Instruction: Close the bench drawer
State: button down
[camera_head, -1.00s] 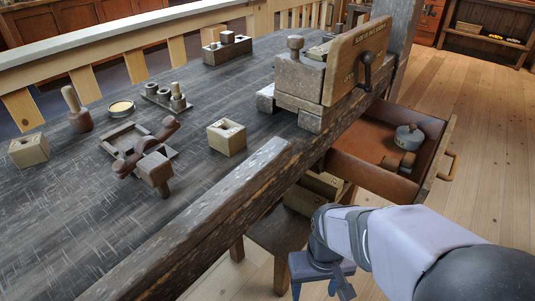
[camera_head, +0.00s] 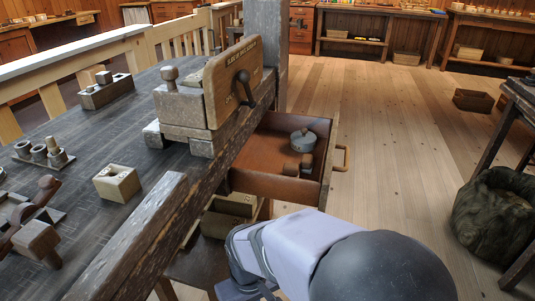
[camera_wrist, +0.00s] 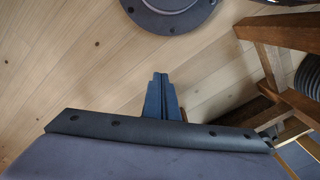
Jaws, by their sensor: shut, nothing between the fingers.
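The bench drawer (camera_head: 262,187) is pulled out from the right side of the dark bench (camera_head: 90,215), in the middle of the head view. Its front panel (camera_head: 328,165) carries a wooden handle (camera_head: 345,158). A round grey tin and two small brown pieces lie inside it. My gripper is shut and empty in the wrist view (camera_wrist: 162,97), pointing at the floor. In the head view my arm is below and in front of the drawer, apart from it; the fingertips are cut off or hidden at the bottom edge there.
A wooden vise (camera_head: 207,95) stands on the bench above the drawer. A shelf with boxes (camera_head: 232,207) is under the bench. A dark green sack (camera_head: 497,210) sits at the far right by another table. The plank floor (camera_head: 390,150) right of the drawer is clear.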

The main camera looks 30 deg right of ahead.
jog(key=s+d+r+m+g+y+p, duration=0.1)
jog(key=s+d+r+m+p, duration=0.2)
jog(key=d+r+m+p, duration=0.25)
jog(key=s+d+r+m+g+p, duration=0.1)
jog(key=s+d+r+m+p, duration=0.1)
jog(key=d+r+p, duration=0.5)
jog(key=w+d+r+m+t+y+p, duration=0.25)
jog(key=d+m+p, duration=0.35)
jog(key=d+p, duration=0.6)
jog(key=w+d+r+n+t+h, duration=0.1)
jog(key=w+d+r+n+t, duration=0.2)
jog(key=w+d+r, duration=0.2)
jog(key=w+d+r+n+t+h, duration=0.1)
jog(key=w+d+r+n+t, duration=0.2)
jog(key=w+d+r, duration=0.3)
jog(key=shift+w+d+r+t+h+b, duration=0.2)
jog(key=shift+w+d+t+h+b, duration=0.2)
jog(key=shift+w+d, duration=2.3)
jog(key=p+x, duration=0.1)
jog(key=x, duration=0.8)
jog(key=shift+w+f, duration=0.2)
jog(key=shift+f, duration=0.2)
